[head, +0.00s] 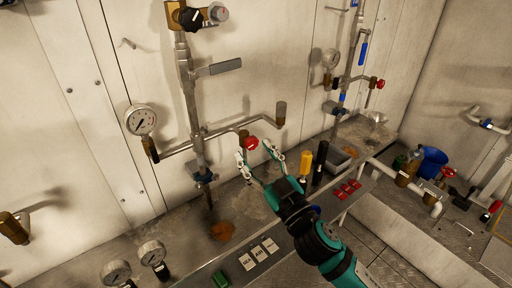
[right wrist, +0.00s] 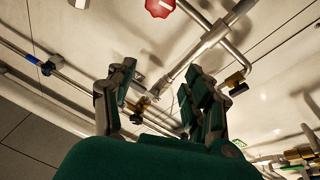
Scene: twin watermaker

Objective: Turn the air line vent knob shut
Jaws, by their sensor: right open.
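A red knob (head: 251,143) sits on a brass fitting at the end of a short branch of the nearer wall pipe. It also shows at the top edge of the right wrist view (right wrist: 160,7). A second red knob (head: 380,84) sits on the farther pipe set. I cannot read a label telling which is the air line vent. My right gripper (head: 257,158) is open and empty, with its fingertips close to the nearer red knob. In the right wrist view, the knob lies beyond the spread fingers, not gripped. My left gripper is not in view.
A gauge (head: 140,120) and a grey lever (head: 225,66) are on the nearer pipework. A yellow handle (head: 305,164) and a black handle (head: 320,155) stand right of my gripper. Red tags (head: 345,190) lie on the ledge. A blue bucket (head: 432,161) stands at right.

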